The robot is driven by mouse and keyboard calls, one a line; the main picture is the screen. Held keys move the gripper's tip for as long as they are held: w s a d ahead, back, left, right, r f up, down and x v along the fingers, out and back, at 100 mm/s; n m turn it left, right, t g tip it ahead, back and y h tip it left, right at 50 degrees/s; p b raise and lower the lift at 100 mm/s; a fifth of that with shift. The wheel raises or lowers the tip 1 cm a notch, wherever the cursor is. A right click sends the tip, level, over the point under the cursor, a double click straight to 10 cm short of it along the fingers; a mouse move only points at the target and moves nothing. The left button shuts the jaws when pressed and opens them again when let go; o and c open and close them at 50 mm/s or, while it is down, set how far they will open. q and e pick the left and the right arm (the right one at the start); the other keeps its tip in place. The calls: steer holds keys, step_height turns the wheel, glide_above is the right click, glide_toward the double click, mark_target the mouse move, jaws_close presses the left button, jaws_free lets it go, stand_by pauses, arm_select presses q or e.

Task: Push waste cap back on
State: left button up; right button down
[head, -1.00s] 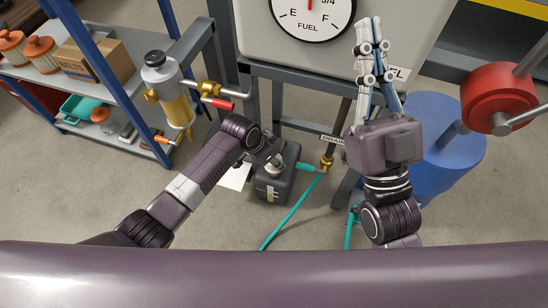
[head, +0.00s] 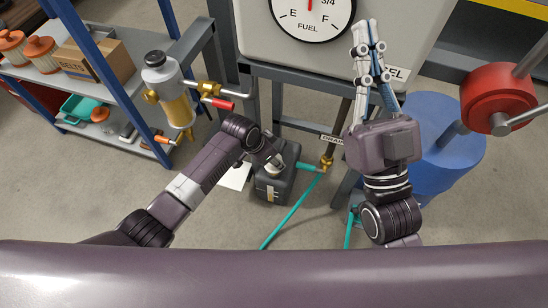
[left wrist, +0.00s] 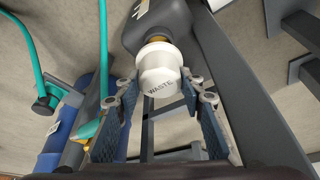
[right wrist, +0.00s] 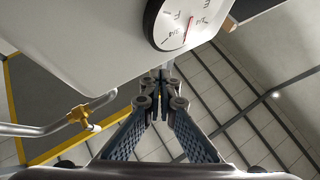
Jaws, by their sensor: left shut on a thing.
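A brass-coloured ring of the neck shows between cap and container. My left gripper (left wrist: 158,90) has one finger on each side of the cap and is shut on it. In the head view the container (head: 270,188) stands on the floor below the gauge panel, with my left gripper (head: 274,161) over its top. My right gripper (head: 369,32) is raised before the panel; its fingertips meet, empty, in the right wrist view (right wrist: 161,75).
A teal hose (head: 290,215) runs from the drain valve (head: 326,163) beside the container across the floor. A blue drum (head: 445,150) and a red wheel-like part (head: 498,97) stand at right. A shelf (head: 95,125) and yellow filter bowl (head: 175,105) are at left.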

arm_select(q)
steer(key=shift+p, duration=0.3)
arm_select(e)
steer(key=shift+w+a+f+g+h, duration=0.1)
steer(key=shift+w+f+g+h, duration=0.05)
steer(key=shift+w+f+g, duration=0.5)
steer(key=shift+w+f+g+h, duration=0.15)
steer(key=shift+w+f+g, duration=0.25)
steer(key=shift+f, duration=0.35)
arm_select(q)
steer(key=shift+f, duration=0.15)
arm_select(e)
steer(key=shift+s+r+t, duration=0.15)
steer(key=shift+r+t, duration=0.1)
arm_select(q)
steer(key=shift+f, duration=0.1)
arm_select(e)
steer(key=shift+s+r, duration=0.2)
steer(key=shift+r, duration=0.15)
arm_select(q)
steer(key=shift+f, duration=0.2)
arm_select(e)
steer(key=shift+s+r+t, duration=0.25)
steer(key=shift+r+t, duration=0.1)
steer(key=shift+t, duration=0.05)
arm_select(q)
steer(key=shift+f+b, duration=0.1)
steer(key=shift+b, duration=0.2)
arm_select(e)
steer(key=shift+s+r, duration=0.2)
